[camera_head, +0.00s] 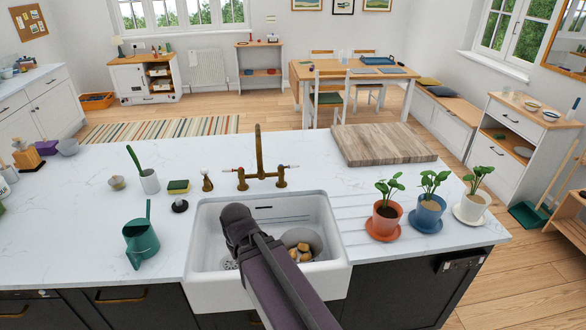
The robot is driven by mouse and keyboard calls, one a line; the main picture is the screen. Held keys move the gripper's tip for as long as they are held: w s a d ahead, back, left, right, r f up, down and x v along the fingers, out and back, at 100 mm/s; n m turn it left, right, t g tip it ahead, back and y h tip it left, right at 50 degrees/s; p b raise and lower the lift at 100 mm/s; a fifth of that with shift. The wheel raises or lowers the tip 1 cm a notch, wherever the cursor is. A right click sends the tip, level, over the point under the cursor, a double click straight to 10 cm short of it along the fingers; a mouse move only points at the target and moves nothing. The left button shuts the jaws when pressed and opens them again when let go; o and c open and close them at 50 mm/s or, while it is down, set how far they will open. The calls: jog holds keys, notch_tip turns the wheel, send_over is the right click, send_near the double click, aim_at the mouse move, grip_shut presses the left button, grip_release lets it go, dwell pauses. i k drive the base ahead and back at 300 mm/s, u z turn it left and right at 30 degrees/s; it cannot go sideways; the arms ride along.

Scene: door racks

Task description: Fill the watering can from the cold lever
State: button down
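A green watering can (142,245) stands on the white counter left of the sink, apart from it. A brass tap (260,155) rises behind the sink, its spout arching up. It has a left lever (231,170) and a right lever (289,167), both pale-handled. Their colour marks are too small to tell which is cold. No water stream shows. The white sink (205,225) is partly hidden by my dark arm, which reaches over it from the lower right. My gripper's fingers do not show, so its state is hidden.
A grey bowl (312,239) with potatoes sits in the sink. Potted plants (386,210) stand on the right drainer. A wooden board (380,143) lies behind them. A sponge (178,187), a brush pot (149,181) and a dark stopper (180,206) stand between can and tap.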

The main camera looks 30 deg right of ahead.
aim_at(281, 167)
jog(key=k, duration=0.65)
jog(key=z, duration=0.4)
jog(key=i, duration=1.25)
jog(key=z, duration=0.35)
